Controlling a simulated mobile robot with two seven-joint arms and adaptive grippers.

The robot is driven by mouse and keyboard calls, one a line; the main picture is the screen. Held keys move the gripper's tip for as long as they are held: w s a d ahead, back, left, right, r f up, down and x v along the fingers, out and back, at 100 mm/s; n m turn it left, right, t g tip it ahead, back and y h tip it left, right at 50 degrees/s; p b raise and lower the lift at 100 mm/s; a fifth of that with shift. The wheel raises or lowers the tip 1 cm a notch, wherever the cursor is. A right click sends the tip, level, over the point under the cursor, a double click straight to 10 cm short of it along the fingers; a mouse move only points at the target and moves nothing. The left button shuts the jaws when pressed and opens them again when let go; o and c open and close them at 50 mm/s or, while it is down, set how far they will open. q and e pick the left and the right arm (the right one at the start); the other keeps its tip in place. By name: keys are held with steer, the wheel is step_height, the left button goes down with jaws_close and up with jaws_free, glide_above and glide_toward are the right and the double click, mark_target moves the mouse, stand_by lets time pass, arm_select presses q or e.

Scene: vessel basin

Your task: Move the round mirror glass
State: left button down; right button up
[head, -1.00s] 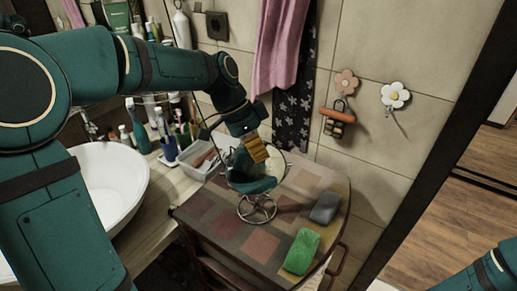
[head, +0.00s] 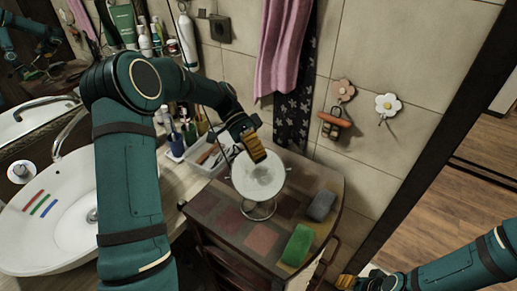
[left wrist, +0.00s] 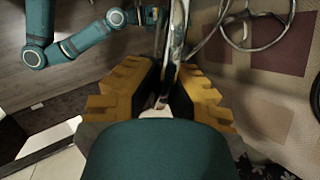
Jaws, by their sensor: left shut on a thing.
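The round mirror glass (head: 257,181) sits in its wire stand (head: 259,211) on the patterned table top (head: 229,220). Its pale face is turned up toward the head camera. My left gripper (head: 256,156) is shut on the upper rim of the mirror. In the left wrist view the yellow fingers (left wrist: 163,88) stand on both sides of the mirror's thin edge (left wrist: 176,35). My right gripper (head: 348,283) shows only in part at the bottom of the head view, away from the mirror; its fingers are too unclear to judge.
A green sponge (head: 298,245) and a grey sponge (head: 321,205) lie right of the mirror. A white tray (head: 205,158) and toothbrush cups (head: 177,143) stand to its left, near the basin (head: 60,225). A pink towel (head: 284,45) hangs behind.

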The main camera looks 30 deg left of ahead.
arm_select(q)
steer(key=shift+w+a+f+g+h, duration=0.1)
steer(key=shift+f+g+h, duration=0.1)
steer(key=shift+g+h, duration=0.2)
stand_by(0.3)
steer(key=c, duration=1)
jaws_free()
steer(key=shift+c, duration=0.2)
steer(key=v, duration=1.2)
steer(key=shift+a+f, duration=0.1)
steer(key=shift+f, duration=0.05)
